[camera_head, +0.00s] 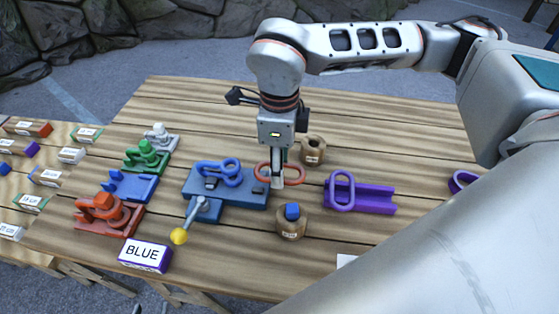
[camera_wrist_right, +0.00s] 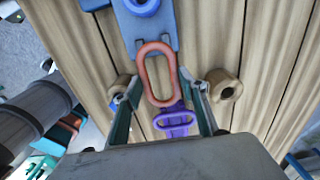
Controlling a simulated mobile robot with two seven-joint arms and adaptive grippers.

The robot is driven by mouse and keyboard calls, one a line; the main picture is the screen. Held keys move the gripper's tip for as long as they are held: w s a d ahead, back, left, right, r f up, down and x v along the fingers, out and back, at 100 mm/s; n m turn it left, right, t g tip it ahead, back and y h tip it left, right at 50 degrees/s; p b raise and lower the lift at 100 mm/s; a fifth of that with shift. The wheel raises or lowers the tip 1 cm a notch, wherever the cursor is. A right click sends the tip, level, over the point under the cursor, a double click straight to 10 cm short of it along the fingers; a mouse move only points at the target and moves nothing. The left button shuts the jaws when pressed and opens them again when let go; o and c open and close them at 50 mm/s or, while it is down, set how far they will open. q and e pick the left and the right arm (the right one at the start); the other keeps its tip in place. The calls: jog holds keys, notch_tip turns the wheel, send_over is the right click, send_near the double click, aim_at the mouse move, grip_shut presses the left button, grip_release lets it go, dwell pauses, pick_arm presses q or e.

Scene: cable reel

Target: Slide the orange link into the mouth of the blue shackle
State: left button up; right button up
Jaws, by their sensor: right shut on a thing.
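The orange link (camera_head: 299,176) is an elongated ring between the fingers of my right gripper (camera_head: 277,184), whose arm comes in from the right in the head view. The gripper points down and is shut on the link, at the right end of a blue base. The blue shackle (camera_head: 228,179) lies on that base. In the right wrist view the link (camera_wrist_right: 142,72) sits between the fingertips (camera_wrist_right: 160,88), its far end over or at the blue base (camera_wrist_right: 150,32). The fingers hide part of the link in the head view. My left gripper is not in view.
A lever with a yellow knob (camera_head: 180,236) sticks out in front of the blue base. Two round wooden pieces (camera_head: 313,150) (camera_head: 291,227) flank the gripper. A purple channel with a ring (camera_head: 375,200) is to the right. Coloured fixtures (camera_head: 128,186) and a BLUE sign (camera_head: 145,255) are left.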

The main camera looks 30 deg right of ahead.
jog(key=shift+f+b, duration=0.6)
jog(key=shift+f, duration=0.65)
jog(key=shift+w+a+f, duration=0.1)
jog(key=shift+a, duration=0.05)
pick_arm(q)
jog(key=shift+s+f+b, duration=0.15)
jog(key=shift+f+b, duration=0.15)
jog(key=shift+f, duration=0.55)
jog(key=shift+s+f+b, duration=0.1)
jog(key=shift+f+b, duration=0.2)
jog(key=shift+f, duration=0.5)
pick_arm(e)
jog(key=shift+w+a, duration=0.8)
jog(key=shift+a, duration=0.25)
jog(key=shift+w+a, duration=0.8)
jog(key=shift+a, duration=0.25)
jog(key=shift+w+a, duration=0.8)
jog(key=shift+a, duration=0.25)
pick_arm(q)
jog(key=shift+f, duration=0.1)
jog(key=shift+s, duration=0.1)
pick_arm(e)
jog(key=o, duration=1.6)
jog(key=shift+c, duration=0.2)
jog(key=shift+f, duration=0.1)
pick_arm(q)
jog(key=shift+a, duration=0.1)
